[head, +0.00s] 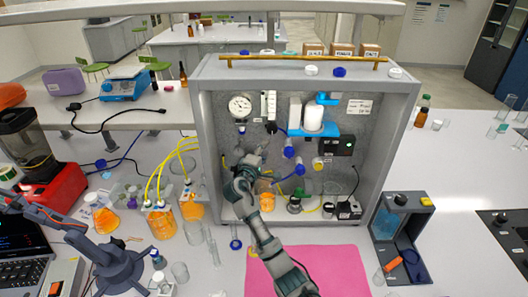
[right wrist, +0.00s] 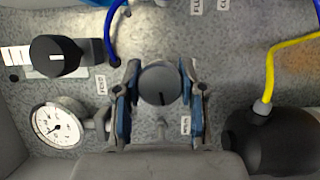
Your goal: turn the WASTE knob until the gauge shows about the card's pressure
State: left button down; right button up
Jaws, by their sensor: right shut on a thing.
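My right gripper (head: 250,160) reaches into the grey rig from the front. In the right wrist view, my right gripper (right wrist: 160,94) is shut on a round grey knob (right wrist: 157,85), with one blue-padded finger on each side. The knob has a dark pointer line. A small label (right wrist: 185,125) beside it is too blurred to read surely. The round white gauge (head: 240,106) is high on the panel's left; it also shows in the right wrist view (right wrist: 57,128), its needle reading too small to tell. A white card (head: 360,108) is on the panel's upper right, its writing unreadable. My left gripper is not in view.
A black knob (right wrist: 55,57) sits near the gauge in the right wrist view. A dark round body (right wrist: 272,140) with a yellow tube is to the right. Glassware and orange-filled bottles (head: 160,222) stand left of the rig. A pink mat (head: 335,270) lies in front.

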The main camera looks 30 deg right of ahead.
jog(key=shift+f, duration=0.45)
jog(key=o, duration=1.2)
jog(key=shift+c, duration=0.2)
jog(key=shift+w+r, duration=0.1)
jog(key=shift+r, duration=0.05)
jog(key=v, duration=1.2)
dwell(1.2)
